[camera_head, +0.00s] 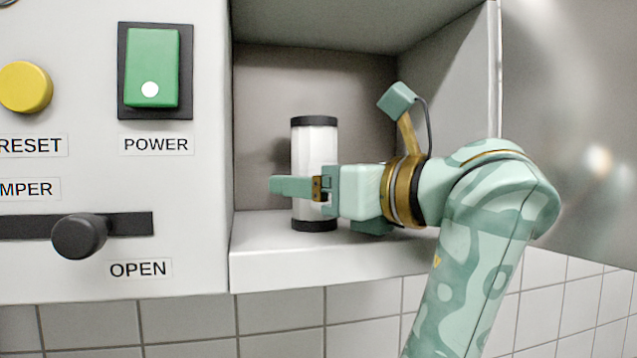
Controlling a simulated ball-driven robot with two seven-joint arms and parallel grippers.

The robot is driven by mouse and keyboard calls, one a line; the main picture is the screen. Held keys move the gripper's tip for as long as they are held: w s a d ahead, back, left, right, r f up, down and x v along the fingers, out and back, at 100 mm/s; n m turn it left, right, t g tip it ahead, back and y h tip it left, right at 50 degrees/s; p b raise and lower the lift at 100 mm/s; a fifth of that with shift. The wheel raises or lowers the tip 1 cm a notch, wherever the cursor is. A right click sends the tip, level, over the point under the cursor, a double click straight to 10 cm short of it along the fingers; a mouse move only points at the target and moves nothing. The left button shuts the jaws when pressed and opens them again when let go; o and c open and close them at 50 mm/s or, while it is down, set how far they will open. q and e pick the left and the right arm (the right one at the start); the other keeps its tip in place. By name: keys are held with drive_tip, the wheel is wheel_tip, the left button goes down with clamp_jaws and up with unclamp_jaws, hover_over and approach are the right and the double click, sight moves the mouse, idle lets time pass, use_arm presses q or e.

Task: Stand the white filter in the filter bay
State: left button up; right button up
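The white filter (315,150), a white cylinder with dark end caps, stands upright on the floor of the filter bay (265,245), the open grey recess right of the control panel. My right gripper (292,187) reaches into the bay from the right at the filter's lower half. One finger crosses in front of the filter and ends just past its left side. The other finger is hidden, so I cannot tell whether the gripper holds the filter or only surrounds it. My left gripper is out of view.
The panel on the left carries a yellow RESET button (25,87), a green POWER switch (152,68) and a dark slider knob (79,236) beside the OPEN label. A shiny metal surface (575,130) stands right of the bay. The bay floor left of the filter is clear.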

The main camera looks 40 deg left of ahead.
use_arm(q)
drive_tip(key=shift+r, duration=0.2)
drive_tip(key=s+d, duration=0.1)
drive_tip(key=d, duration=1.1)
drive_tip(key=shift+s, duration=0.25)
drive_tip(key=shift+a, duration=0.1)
